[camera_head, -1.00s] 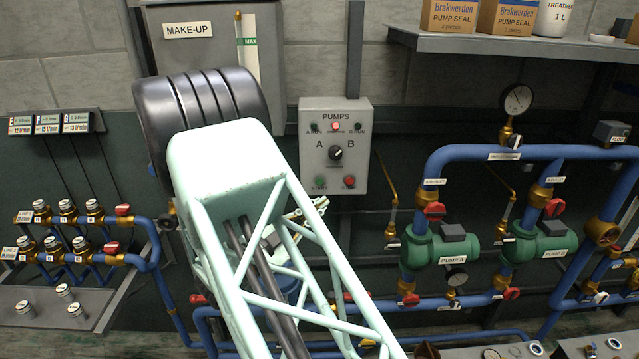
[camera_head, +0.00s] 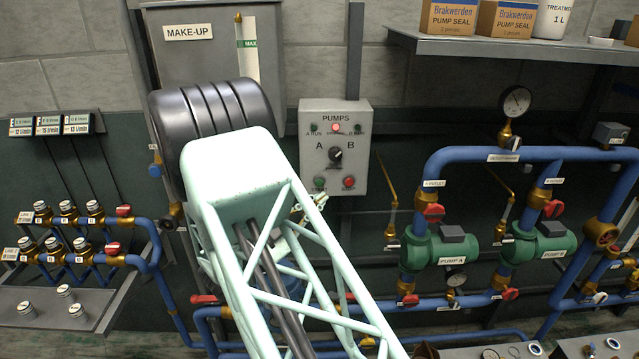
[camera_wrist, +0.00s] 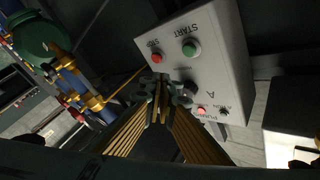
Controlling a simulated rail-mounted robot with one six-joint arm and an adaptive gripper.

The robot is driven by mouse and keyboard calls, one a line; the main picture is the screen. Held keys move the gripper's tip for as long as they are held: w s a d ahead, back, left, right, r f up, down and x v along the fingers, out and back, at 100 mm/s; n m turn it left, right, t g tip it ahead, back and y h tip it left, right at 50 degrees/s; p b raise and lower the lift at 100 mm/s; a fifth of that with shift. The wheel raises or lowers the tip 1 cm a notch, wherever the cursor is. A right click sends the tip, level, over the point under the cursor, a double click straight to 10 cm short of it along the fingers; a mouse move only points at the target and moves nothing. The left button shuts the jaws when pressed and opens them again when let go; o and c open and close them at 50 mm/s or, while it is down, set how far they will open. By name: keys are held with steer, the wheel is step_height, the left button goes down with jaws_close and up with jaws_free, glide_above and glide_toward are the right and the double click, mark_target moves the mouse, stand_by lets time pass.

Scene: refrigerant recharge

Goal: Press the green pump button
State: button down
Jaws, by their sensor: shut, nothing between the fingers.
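The green start button (camera_head: 320,182) is at the lower left of the grey pumps panel (camera_head: 362,118) on the wall. In the wrist view the panel appears upside down, with the green button (camera_wrist: 190,49) clearly visible beside the red stop button (camera_wrist: 155,57). My gripper (camera_wrist: 166,90) is shut and empty, its fingertips in front of the panel and below the green button in that picture. In the head view my gripper (camera_head: 315,202) shows just below the green button, partly hidden by my arm. I cannot tell how far the fingertips are from the panel.
A black selector knob (camera_head: 336,154) and a lit red lamp (camera_head: 336,127) sit higher on the panel. Blue pipes with green pumps (camera_head: 440,248) stand at the right. A grey make-up tank (camera_head: 210,60) is behind my arm. A brass lever (camera_head: 386,180) is right of the panel.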

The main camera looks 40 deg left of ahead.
steer(key=shift+w+a, duration=0.95)
steer(key=shift+w, duration=0.15)
steer(key=shift+w+a, duration=0.9)
steer(key=shift+w, duration=0.2)
steer(key=shift+w+a+b, duration=0.6)
steer(key=shift+w+b, duration=0.15)
steer(key=shift+b, duration=0.2)
stand_by(1.4)
steer(key=shift+s+d, duration=0.15)
steer(key=shift+s, duration=0.05)
stand_by(0.3)
steer(key=shift+s+d+b, duration=0.35)
steer(key=shift+s+d, duration=0.05)
steer(key=shift+s, duration=0.1)
steer(key=shift+s+d, duration=0.1)
stand_by(0.4)
steer(key=shift+s+d+b, duration=0.7)
steer(key=shift+s+d, duration=0.85)
steer(key=shift+s, duration=0.3)
